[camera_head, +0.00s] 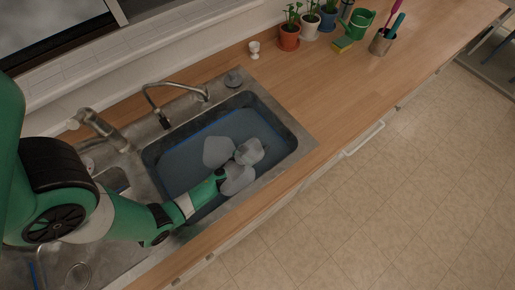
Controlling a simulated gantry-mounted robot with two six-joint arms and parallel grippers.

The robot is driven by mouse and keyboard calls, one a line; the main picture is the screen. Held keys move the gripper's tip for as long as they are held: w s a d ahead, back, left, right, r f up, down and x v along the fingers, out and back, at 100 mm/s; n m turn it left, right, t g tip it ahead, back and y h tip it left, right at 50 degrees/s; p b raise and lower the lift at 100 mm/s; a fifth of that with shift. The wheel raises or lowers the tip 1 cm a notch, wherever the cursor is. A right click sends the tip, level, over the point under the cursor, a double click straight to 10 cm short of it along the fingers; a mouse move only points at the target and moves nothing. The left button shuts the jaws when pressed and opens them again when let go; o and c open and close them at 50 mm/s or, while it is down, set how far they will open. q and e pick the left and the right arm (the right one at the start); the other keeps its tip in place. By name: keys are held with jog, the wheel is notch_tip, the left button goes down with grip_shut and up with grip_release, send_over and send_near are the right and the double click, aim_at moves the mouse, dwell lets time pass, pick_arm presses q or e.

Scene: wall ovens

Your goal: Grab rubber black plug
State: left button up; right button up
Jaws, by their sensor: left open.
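My left arm comes in from the left over the sink. Its gripper (222,174) is low over the basin, beside the grey dishes, and is open. I see nothing held in it, though the fingertips are small and hard to make out. A small dark round object (233,77) sits on the back right corner of the sink rim; I cannot tell whether it is the rubber plug. A small black piece (164,121) shows below the faucet at the basin's back left edge. My right gripper is not in view.
The sink basin (281,130) holds bluish water and several grey dishes (250,152). A curved faucet (178,84) stands behind it. On the wooden counter (330,90) are a white cup (254,48), potted plants (289,38), a sponge (343,45) and a utensil holder (381,43). The counter's middle is clear.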

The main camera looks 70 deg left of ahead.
pick_arm(q)
jog(key=x, duration=0.2)
jog(key=shift+w+a+f, duration=0.1)
jog(key=shift+w+a, duration=0.1)
jog(key=shift+w, duration=0.05)
grip_shut()
jog(key=shift+s, duration=0.1)
jog(key=shift+s+r+p, duration=0.15)
jog(key=shift+r+p, duration=0.3)
jog(key=shift+r, duration=0.2)
notch_tip(320, 180, up, 6)
jog(key=p, duration=0.6)
jog(key=s+a+p, duration=0.1)
jog(key=s+a, duration=0.3)
jog(key=s, duration=0.5)
jog(key=s+a+p, duration=0.2)
jog(key=s+a, duration=0.1)
jog(key=s, duration=0.6)
jog(key=shift+a+f, duration=0.15)
jog(key=shift+a, duration=0.25)
